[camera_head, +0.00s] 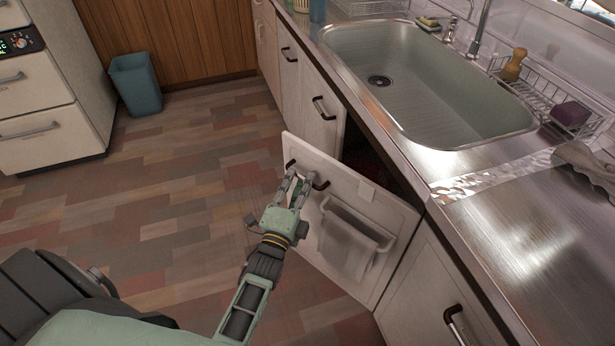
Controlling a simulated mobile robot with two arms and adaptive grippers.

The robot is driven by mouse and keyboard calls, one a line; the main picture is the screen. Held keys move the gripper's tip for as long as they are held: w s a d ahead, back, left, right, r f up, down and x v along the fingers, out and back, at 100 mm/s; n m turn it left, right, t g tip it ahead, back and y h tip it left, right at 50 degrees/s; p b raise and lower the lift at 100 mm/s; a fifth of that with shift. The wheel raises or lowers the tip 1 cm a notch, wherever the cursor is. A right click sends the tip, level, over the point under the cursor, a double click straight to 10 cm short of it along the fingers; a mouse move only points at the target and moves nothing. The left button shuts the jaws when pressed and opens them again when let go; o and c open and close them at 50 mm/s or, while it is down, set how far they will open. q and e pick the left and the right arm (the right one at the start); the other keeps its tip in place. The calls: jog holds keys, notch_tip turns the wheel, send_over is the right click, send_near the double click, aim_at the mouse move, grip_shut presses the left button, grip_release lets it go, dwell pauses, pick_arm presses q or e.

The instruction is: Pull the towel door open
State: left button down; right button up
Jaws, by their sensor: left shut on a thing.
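The towel door (380,205) is a white cabinet door below the sink counter. It stands ajar, swung out from the cabinet, with a dark gap behind its top edge. A pale towel (346,246) hangs from a rail on its front. My left gripper (300,182) is at the dark door handle (321,184), shut on it. The fingers hide the middle of the handle. My right gripper is not in view.
The metal counter (500,235) with its sink (420,85) lies above the door. Closed cabinet doors adjoin it on both sides. A blue bin (136,84) stands at the back left. The tiled floor (150,200) left of the door is clear.

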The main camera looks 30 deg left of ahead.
pick_arm(q)
jog(key=shift+s+d+f, duration=0.1)
jog(key=shift+s, duration=0.2)
jog(key=c, duration=1.8)
grip_release()
jog(key=shift+c, duration=0.2)
jog(key=v, duration=0.7)
jog(key=shift+s, duration=0.2)
jog(key=shift+d, duration=0.1)
